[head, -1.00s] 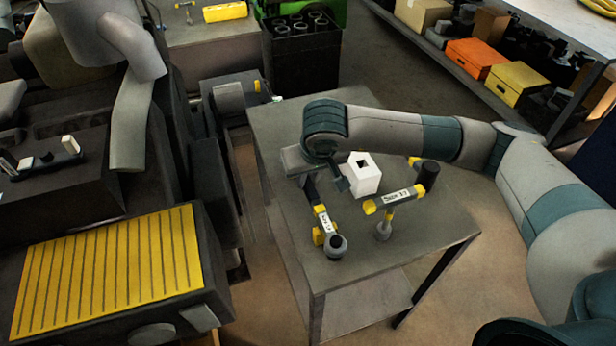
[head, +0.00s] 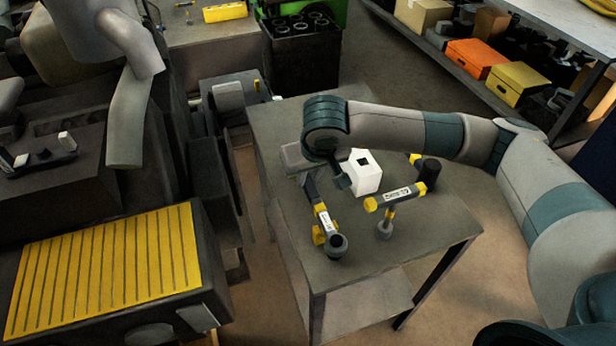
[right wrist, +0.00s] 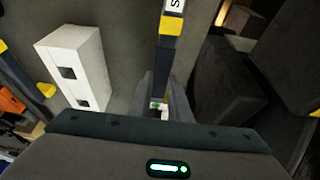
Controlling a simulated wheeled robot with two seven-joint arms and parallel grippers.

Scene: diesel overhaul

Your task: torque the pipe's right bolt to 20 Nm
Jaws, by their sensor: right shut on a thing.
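My right gripper (head: 310,180) is shut on the upper end of a dark tool with a white label, a labelled wrench (head: 323,214). The wrench has yellow parts and a round dark socket (head: 336,244) at its near end, over the table. In the right wrist view the wrench (right wrist: 170,45) runs up from between the fingers (right wrist: 163,103). At far left a dark piece with two pale-headed ends (head: 40,160) sits on a dark block; I cannot tell whether these are the pipe's bolts. A thick grey pipe (head: 135,115) hangs above. My left gripper is not in view.
The grey table (head: 275,120) also carries a white block (head: 367,178) with a square hole and a second labelled tool (head: 400,197) with yellow ends. A yellow ribbed panel (head: 105,262) is at left. Shelving with orange (head: 475,57) and yellow boxes stands at upper right.

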